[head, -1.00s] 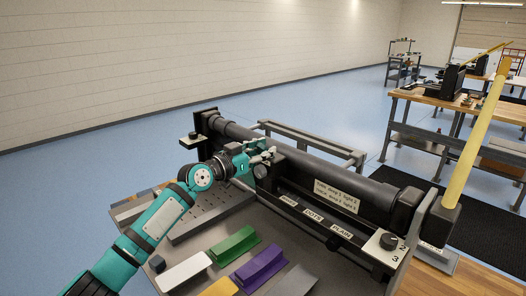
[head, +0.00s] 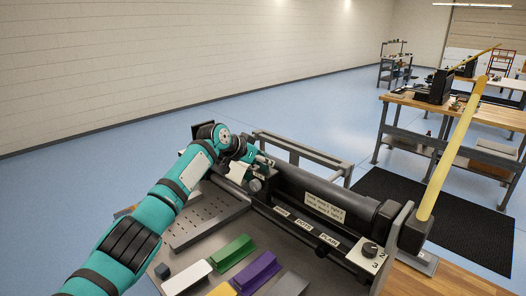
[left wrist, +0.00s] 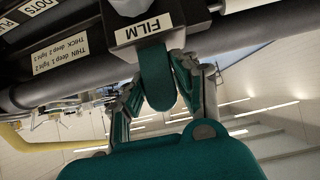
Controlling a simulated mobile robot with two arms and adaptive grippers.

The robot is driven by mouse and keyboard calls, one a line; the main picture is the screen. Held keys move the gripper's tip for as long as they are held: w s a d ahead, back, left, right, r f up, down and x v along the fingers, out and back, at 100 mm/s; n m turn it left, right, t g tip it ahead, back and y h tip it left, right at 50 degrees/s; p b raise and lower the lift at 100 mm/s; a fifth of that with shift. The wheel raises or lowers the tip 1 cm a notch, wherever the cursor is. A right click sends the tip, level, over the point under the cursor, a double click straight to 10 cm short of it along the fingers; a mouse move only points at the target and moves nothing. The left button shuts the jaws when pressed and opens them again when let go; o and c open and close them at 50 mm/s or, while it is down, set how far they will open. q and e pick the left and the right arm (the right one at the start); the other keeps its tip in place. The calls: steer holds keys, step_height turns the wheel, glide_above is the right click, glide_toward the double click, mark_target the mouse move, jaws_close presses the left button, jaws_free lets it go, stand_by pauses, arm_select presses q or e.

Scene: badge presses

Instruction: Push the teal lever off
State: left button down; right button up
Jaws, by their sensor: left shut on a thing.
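The teal lever (left wrist: 157,85) is a rounded tongue below a grey block with a "FILM" label (left wrist: 148,27) in the left wrist view. My left gripper (left wrist: 162,78) has its fingers on both sides of the lever and is shut on it. In the head view my left gripper (head: 261,161) is at the left part of the press's long dark roller (head: 322,197), just above a round knob (head: 255,185). The lever cannot be made out there behind the gripper and wrist. My right gripper is not in view.
White (head: 188,276), green (head: 233,252) and purple (head: 256,271) blocks lie on the press's grey bed. A yellow upright handle (head: 452,150) stands at the press's right end. Other workbenches stand at the back right.

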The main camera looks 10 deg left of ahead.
arm_select(q)
steer(key=shift+w+d+g+p, duration=0.15)
steer(key=shift+g+p, duration=0.25)
steer(key=shift+p, duration=0.05)
steer(key=shift+y, duration=0.3)
steer(key=c, duration=1)
jaws_free()
steer(key=shift+r, duration=0.15)
steer(key=v, duration=1.1)
steer(key=shift+s, duration=0.3)
steer(key=shift+r, duration=0.15)
